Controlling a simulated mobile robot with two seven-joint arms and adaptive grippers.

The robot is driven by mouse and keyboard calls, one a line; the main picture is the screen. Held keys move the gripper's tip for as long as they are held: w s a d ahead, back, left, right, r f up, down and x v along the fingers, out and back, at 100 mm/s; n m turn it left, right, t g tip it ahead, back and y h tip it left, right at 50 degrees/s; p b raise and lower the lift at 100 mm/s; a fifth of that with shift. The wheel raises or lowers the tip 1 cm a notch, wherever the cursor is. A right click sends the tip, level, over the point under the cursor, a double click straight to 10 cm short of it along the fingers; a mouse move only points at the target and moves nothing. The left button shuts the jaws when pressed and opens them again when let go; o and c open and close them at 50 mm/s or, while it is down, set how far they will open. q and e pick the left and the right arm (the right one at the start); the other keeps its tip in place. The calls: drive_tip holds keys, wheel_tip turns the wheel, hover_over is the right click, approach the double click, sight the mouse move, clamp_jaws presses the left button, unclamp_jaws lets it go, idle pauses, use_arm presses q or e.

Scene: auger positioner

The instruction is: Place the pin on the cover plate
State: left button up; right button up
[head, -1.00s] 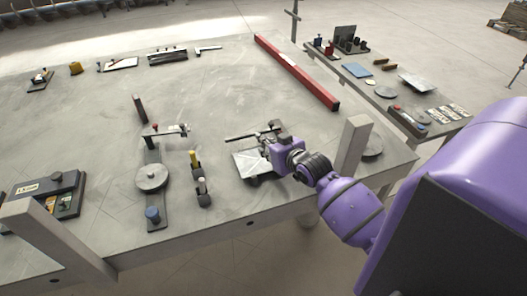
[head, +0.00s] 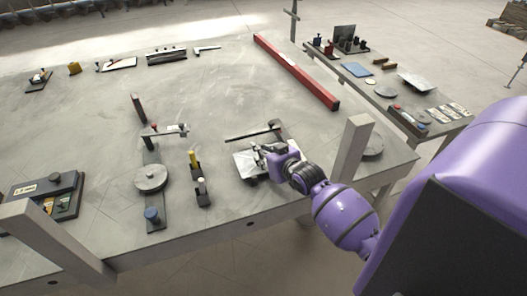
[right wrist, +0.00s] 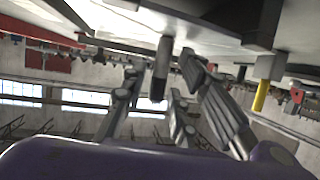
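A pale square plate (head: 243,166), which looks like the cover plate, lies near the front edge of the table in the head view. My right gripper (head: 262,150) is low over its right side and hides part of it. In the right wrist view the scene appears upside down, and a grey upright post with a dark end (right wrist: 161,68), possibly the pin, stands between the spread fingers of my right gripper (right wrist: 163,72). Gaps show beside it, so the fingers look open. I cannot tell its base clearly. My left gripper is not in view.
A dark bar (head: 250,134) lies just behind the plate. A fixture with a round disc (head: 151,178) and a yellow-topped tool (head: 194,160) stand to the left. A long red beam (head: 297,72) lies behind. The table's middle is mostly clear.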

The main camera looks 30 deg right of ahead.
drive_tip(key=shift+r, duration=0.2)
drive_tip(key=v, duration=1.1)
drive_tip(key=s+a+f+g, duration=0.1)
drive_tip(key=s+a+f, duration=0.4)
drive_tip(key=s+f, duration=0.2)
drive_tip(key=s+a+f+g, duration=0.2)
drive_tip(key=s+a+f, duration=0.4)
drive_tip(key=s, duration=0.5)
drive_tip(key=s+a+f+n+g, duration=0.1)
drive_tip(key=s+a+f+g, duration=0.1)
drive_tip(key=s+a+f, duration=0.4)
drive_tip(key=shift+s+f+y+p, duration=0.4)
drive_tip(key=shift+s+f, duration=0.5)
drive_tip(key=shift+s, duration=0.5)
drive_tip(key=shift+a, duration=0.1)
